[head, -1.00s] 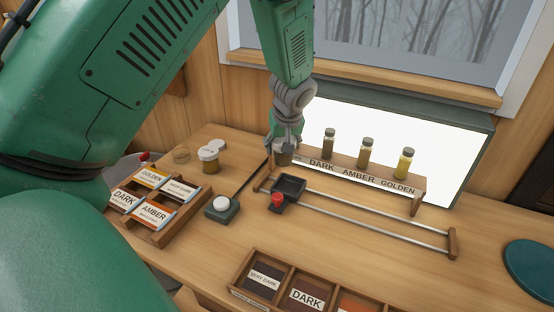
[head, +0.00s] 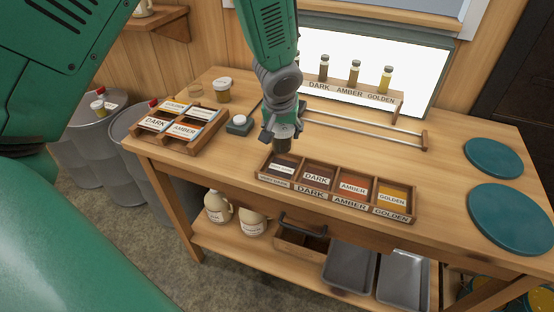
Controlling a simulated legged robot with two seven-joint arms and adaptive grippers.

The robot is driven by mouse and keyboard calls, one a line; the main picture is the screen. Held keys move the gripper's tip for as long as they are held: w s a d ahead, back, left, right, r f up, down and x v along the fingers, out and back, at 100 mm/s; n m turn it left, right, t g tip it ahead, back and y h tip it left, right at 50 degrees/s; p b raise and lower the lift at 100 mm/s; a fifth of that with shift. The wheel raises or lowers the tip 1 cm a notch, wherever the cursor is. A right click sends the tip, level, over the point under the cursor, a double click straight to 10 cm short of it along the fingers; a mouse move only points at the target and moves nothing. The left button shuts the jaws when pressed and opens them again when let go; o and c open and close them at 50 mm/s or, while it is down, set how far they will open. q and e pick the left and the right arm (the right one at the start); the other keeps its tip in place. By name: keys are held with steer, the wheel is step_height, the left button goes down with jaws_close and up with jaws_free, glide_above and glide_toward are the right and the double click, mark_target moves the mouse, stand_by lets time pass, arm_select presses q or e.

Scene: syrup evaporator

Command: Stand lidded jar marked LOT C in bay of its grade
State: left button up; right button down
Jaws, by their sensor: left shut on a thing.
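My left gripper (head: 284,128) is shut on a jar (head: 282,146) with dark contents, held upright. Its lid is mostly hidden by the fingers, and no lot mark can be read on it. The jar hangs just above or behind the left end of the wooden grade rack (head: 335,204). From left to right the rack has the very dark bay (head: 281,169), the dark bay (head: 317,177), the amber bay (head: 354,188) and the golden bay (head: 392,199). No jar is seen standing in them. My right gripper is not in view.
Sample bottles (head: 354,73) stand on a labelled ledge before a bright panel, with metal rails (head: 365,128) in front. A white-lidded jar (head: 222,92), a button box (head: 239,125) and a card tray (head: 172,150) are at left. Teal discs (head: 510,210) lie at right.

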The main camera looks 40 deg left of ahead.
mark_target(282, 140)
arm_select(q)
steer(key=x, duration=0.3)
steer(key=shift+s+f, duration=0.3)
steer(key=shift+f, duration=0.15)
steer(key=f, duration=0.3)
steer(key=shift+s+d, duration=0.2)
steer(key=shift+d, duration=0.15)
steer(key=shift+w+d+f, duration=0.15)
steer(key=shift+d+f, duration=0.05)
steer(key=shift+f, duration=0.15)
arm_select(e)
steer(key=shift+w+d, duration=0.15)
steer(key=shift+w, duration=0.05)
arm_select(q)
steer(key=shift+a, duration=0.1)
steer(key=shift+a+f, duration=0.1)
steer(key=shift+a, duration=0.05)
steer(key=o, duration=1.4)
steer(key=shift+a, duration=0.1)
steer(key=shift+o, duration=0.6)
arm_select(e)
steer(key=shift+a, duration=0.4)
